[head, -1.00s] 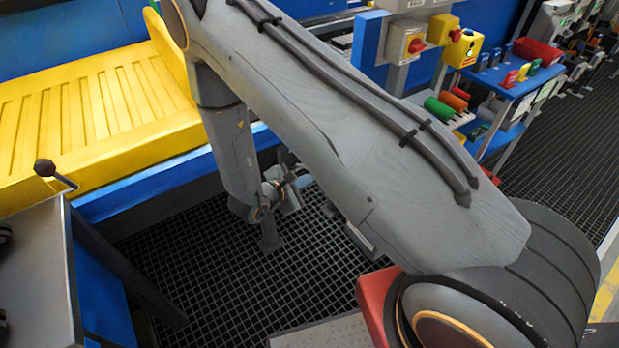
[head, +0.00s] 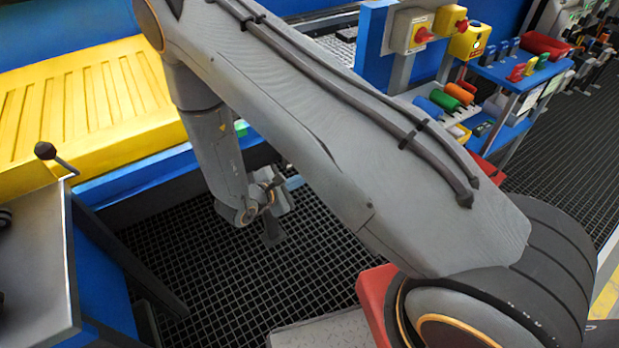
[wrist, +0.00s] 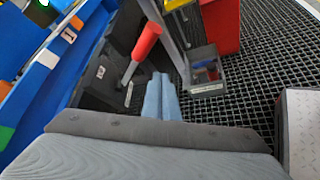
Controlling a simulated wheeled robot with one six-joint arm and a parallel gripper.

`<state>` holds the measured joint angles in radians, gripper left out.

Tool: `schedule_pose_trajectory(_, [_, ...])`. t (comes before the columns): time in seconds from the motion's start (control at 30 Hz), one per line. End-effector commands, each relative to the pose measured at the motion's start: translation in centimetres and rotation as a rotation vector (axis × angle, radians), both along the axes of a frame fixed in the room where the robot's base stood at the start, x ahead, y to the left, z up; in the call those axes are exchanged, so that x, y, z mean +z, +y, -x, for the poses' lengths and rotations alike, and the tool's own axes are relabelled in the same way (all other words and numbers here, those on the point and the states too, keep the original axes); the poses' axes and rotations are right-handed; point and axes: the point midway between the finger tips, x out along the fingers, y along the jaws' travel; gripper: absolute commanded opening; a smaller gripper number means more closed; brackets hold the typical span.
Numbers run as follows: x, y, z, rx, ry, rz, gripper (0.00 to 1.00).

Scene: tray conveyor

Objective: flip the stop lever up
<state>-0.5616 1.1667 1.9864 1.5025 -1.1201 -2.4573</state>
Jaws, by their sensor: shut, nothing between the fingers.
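A lever with a red grip (wrist: 147,40) on a thin metal rod stands out from a dark panel in the wrist view; I take it as the stop lever. Its rod base is beside a small white label. My gripper (wrist: 160,78) has two light blue fingers, closed together and empty. In that view the fingertips lie just right of the rod and below the red grip. I cannot tell whether they touch it. In the head view my gripper (head: 293,183) is partly hidden behind my arm, low over the grating, and the red-gripped lever is not visible.
A yellow slatted tray (head: 90,110) lies on the blue-sided conveyor. A ball-knob lever (head: 45,150) stands at a grey panel on the left. A grey bin (wrist: 203,70) hangs right of the fingers.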

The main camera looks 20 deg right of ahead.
Motion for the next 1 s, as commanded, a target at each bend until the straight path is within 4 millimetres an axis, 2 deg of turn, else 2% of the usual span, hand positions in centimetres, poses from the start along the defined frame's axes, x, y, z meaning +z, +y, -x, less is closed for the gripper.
schedule_pose_trajectory(0.03, [0.3, 1.1, -0.1, 0.003, -0.001, -0.002, 0.0])
schedule_pose_trajectory(0.13, [1.1, 2.8, 0.0, 0.002, 0.001, -0.001, 0.0])
schedule_pose_trajectory(0.33, [2.0, 4.9, 0.1, 0.002, 0.004, 0.001, 0.0])
schedule_pose_trajectory(0.5, [2.3, 5.5, 0.1, 0.0, 0.005, 0.001, 0.0])
schedule_pose_trajectory(1.0, [2.4, 5.5, 0.1, -0.001, 0.003, -0.004, 0.0])
